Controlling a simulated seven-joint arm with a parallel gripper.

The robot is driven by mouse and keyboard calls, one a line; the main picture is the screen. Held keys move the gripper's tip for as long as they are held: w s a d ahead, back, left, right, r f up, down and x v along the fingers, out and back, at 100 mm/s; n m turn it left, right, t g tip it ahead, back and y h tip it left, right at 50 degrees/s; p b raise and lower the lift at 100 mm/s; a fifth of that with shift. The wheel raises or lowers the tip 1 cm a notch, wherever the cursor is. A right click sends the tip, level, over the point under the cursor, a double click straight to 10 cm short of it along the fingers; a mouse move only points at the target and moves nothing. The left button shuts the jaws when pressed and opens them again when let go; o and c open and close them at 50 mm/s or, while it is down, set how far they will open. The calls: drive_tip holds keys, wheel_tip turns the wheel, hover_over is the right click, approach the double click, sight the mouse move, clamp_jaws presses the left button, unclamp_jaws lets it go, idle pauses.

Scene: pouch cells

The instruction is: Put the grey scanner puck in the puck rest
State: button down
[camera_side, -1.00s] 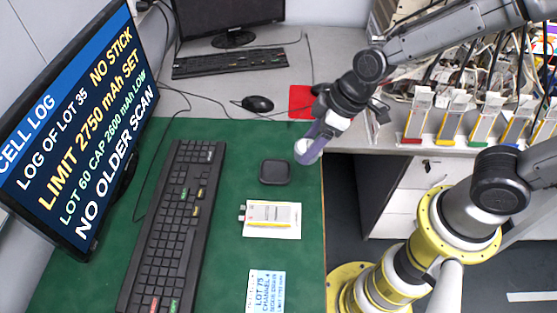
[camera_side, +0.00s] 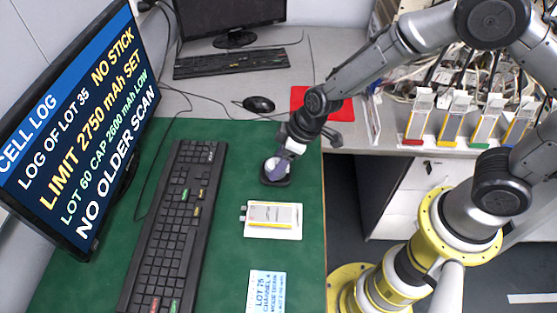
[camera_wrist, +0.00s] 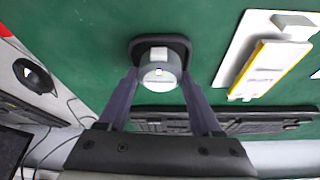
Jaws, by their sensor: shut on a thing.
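The grey scanner puck (camera_side: 271,164) is between the purple fingers of my gripper (camera_side: 281,160), which are shut on it. In the wrist view the puck (camera_wrist: 160,75) shows as a pale round body with a light square patch, one finger on each side. The black square puck rest (camera_side: 274,183) lies on the green mat directly under the puck. In the wrist view the rest (camera_wrist: 160,40) shows around and behind the puck, partly hidden by it. I cannot tell whether the puck touches the rest or hangs just above it.
A pouch cell on a white card (camera_side: 272,231) lies in front of the rest. A black keyboard (camera_side: 172,225) is to the left. A mouse (camera_side: 259,104) and a red pad (camera_side: 327,104) are behind. Green mat (camera_side: 235,165) is bare around the rest.

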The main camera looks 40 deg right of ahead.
drive_tip(key=shift+f, duration=0.1)
drive_tip(key=shift+c, duration=0.3)
unclamp_jaws()
drive_tip(key=s+d+r+m, duration=0.1)
drive_tip(key=s+d+r, duration=0.25)
drive_tip(key=r, duration=0.35)
drive_tip(key=s+d+r+m+t+h, duration=0.1)
drive_tip(key=s+d+r, duration=0.25)
drive_tip(key=r, duration=0.35)
drive_tip(key=s+d+r+m, duration=0.1)
drive_tip(key=s+d+r, duration=0.25)
drive_tip(key=r, duration=0.45)
drive_tip(key=s+d+r+m+h, duration=0.1)
drive_tip(key=s+d+m, duration=0.1)
drive_tip(key=s, duration=0.3)
drive_tip(key=s+d+r+m+t, duration=0.1)
drive_tip(key=s+d+r+m, duration=0.1)
drive_tip(key=s, duration=0.4)
drive_tip(key=shift+s+d+h, duration=0.3)
drive_tip(key=shift+d+h, duration=0.1)
drive_tip(key=shift+d, duration=0.3)
